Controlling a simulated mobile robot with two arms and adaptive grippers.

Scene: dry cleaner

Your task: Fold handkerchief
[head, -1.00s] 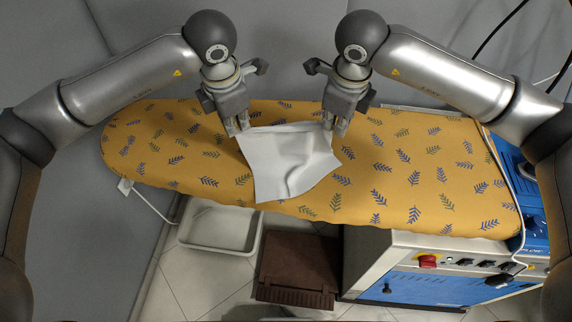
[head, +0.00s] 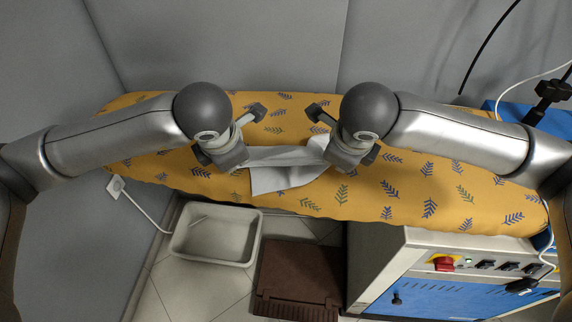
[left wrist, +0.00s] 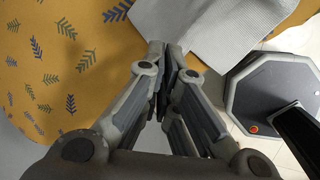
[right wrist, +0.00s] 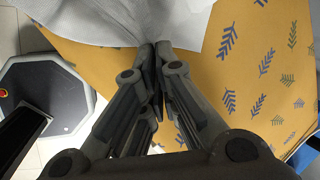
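The pale grey handkerchief (head: 285,178) lies near the front edge of the patterned ironing board (head: 410,195). A taut strip of it spans between my two grippers, above a lower layer that shows in front. My left gripper (head: 236,163) is at its left end and my right gripper (head: 342,160) at its right end. Both point down, and their fingertips are hidden in the head view. In the left wrist view the fingers (left wrist: 171,60) are closed at the cloth (left wrist: 215,25). In the right wrist view the fingers (right wrist: 156,55) are likewise closed at the cloth (right wrist: 110,20).
The yellow board is clear on both sides of the cloth. Below its front edge are a white tray (head: 257,240), a brown box (head: 300,270) and a machine with a blue panel and red knob (head: 443,264). Grey walls stand behind the board.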

